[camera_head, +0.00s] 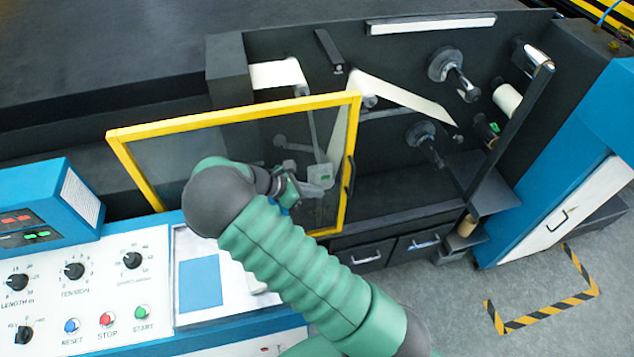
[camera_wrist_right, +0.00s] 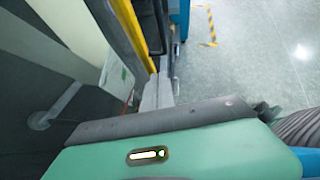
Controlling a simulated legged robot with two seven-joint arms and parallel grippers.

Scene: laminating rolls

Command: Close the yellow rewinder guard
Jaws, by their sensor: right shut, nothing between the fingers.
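The yellow rewinder guard (camera_head: 235,116) is a yellow frame with a clear panel. It stands swung out from the machine, and the rewinder bay (camera_head: 400,185) is uncovered to its right. A dark handle (camera_head: 349,178) is on its right-hand bar. My right gripper (camera_head: 320,176) is shut and empty, in front of the panel near that bar; its exact contact is unclear. In the right wrist view, its fingers (camera_wrist_right: 158,92) lie close beside the yellow bar (camera_wrist_right: 131,35). My right forearm hides the guard's lower middle. My left gripper is out of view.
Dark spindles (camera_head: 455,75) and a white web (camera_head: 405,95) are inside the bay. A control panel with knobs (camera_head: 75,270) is at lower left. A blue cabinet with a white door (camera_head: 545,215) stands at right. Floor with striped tape (camera_head: 548,313) is clear at lower right.

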